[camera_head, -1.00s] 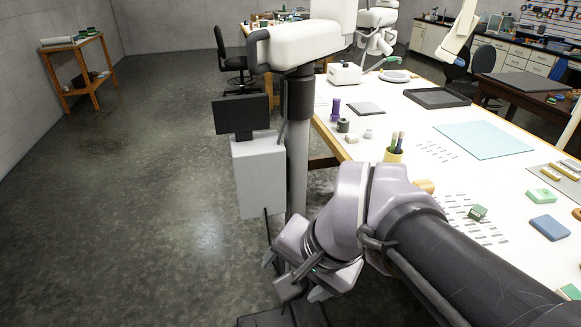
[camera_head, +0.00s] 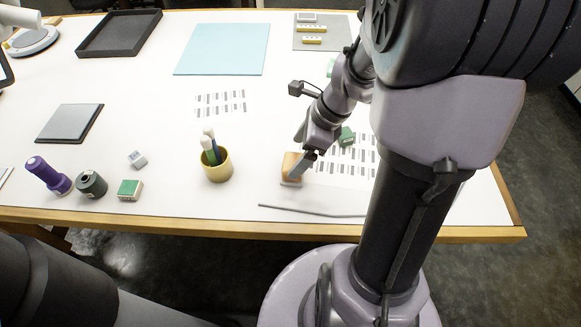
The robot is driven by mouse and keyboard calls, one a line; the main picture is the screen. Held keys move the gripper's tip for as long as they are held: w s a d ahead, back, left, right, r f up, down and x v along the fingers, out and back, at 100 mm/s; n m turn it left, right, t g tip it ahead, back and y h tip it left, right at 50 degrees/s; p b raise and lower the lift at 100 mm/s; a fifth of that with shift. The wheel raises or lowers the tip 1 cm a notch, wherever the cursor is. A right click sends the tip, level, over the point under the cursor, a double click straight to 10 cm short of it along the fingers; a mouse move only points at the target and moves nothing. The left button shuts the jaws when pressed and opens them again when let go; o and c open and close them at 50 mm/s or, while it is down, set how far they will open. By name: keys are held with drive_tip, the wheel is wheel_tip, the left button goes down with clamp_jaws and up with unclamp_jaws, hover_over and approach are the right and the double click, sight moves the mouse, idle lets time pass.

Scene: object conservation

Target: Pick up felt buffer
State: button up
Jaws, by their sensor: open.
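The felt buffer is most likely the small tan block with a grey underside (camera_head: 290,168), standing on the white table right of the yellow cup. My gripper (camera_head: 303,158) is open and points down just at the block's right side, its fingers partly in front of it. I cannot tell whether a finger touches the block or whether the block is between the fingers.
A yellow cup with pens (camera_head: 217,167) stands left of the block. A thin grey rod (camera_head: 312,212) lies in front. A small green block (camera_head: 347,136) sits behind right, on a printed sheet (camera_head: 345,160). The table's front edge (camera_head: 200,219) is near.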

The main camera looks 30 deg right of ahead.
sight(294, 162)
drive_tip(key=b+x, duration=0.1)
drive_tip(key=x, duration=0.1)
drive_tip(key=s+x, duration=0.1)
drive_tip(key=shift+w+a+f+b, duration=0.1)
drive_tip(key=shift+w+f+b, duration=0.05)
drive_tip(key=shift+f+b, duration=0.3)
drive_tip(key=shift+w+a+f, duration=0.15)
drive_tip(key=shift+c, duration=0.7)
drive_tip(key=c, duration=1.4)
